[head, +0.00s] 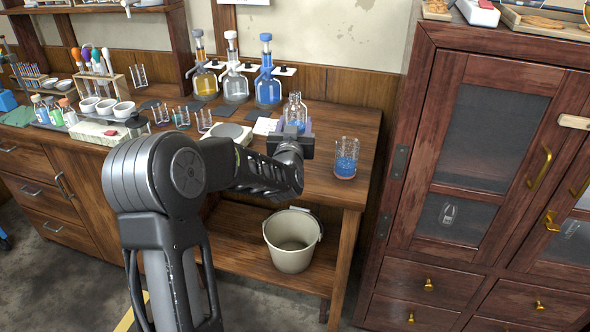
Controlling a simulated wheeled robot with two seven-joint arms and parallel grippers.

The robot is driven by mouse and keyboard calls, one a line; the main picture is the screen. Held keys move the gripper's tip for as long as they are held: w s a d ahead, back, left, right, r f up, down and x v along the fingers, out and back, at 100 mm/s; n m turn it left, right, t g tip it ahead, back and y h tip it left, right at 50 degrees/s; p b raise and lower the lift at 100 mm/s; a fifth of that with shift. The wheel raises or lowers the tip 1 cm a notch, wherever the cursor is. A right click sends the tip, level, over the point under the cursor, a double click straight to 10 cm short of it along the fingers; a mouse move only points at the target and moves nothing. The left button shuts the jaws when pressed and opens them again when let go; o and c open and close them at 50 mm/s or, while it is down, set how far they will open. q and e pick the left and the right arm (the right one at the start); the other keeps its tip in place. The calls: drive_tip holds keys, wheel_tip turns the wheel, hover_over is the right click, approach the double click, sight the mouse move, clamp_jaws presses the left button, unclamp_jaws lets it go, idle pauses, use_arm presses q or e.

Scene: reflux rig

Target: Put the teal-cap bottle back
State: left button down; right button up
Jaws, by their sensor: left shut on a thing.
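My left gripper (291,144) is at the right part of the workbench (330,185). It is shut on a clear glass bottle (296,109) with blue liquid, which stands upright behind the jaws. The jaws hide its lower part, and I cannot tell if its base touches the bench. I see no cap on it. Small bottles (51,111) with coloured caps stand on a tray at the far left of the bench; one cap looks teal, but they are too small to be sure. My right gripper is not in view.
A glass beaker (345,158) with blue liquid stands just right of the gripper. Three pump-top bottles (267,88) stand at the back. White cups (105,107) and small beakers crowd the left. A bucket (291,247) is on the shelf below. A wooden cabinet (414,140) stands right.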

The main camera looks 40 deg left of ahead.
use_arm(q)
drive_tip(key=shift+f, duration=3.05)
drive_tip(key=shift+f, duration=1.9)
drive_tip(key=shift+f, duration=0.1)
drive_tip(key=c, duration=1)
unclamp_jaws()
drive_tip(key=shift+f, duration=0.1)
drive_tip(key=o, duration=0.4)
drive_tip(key=shift+o, duration=0.2)
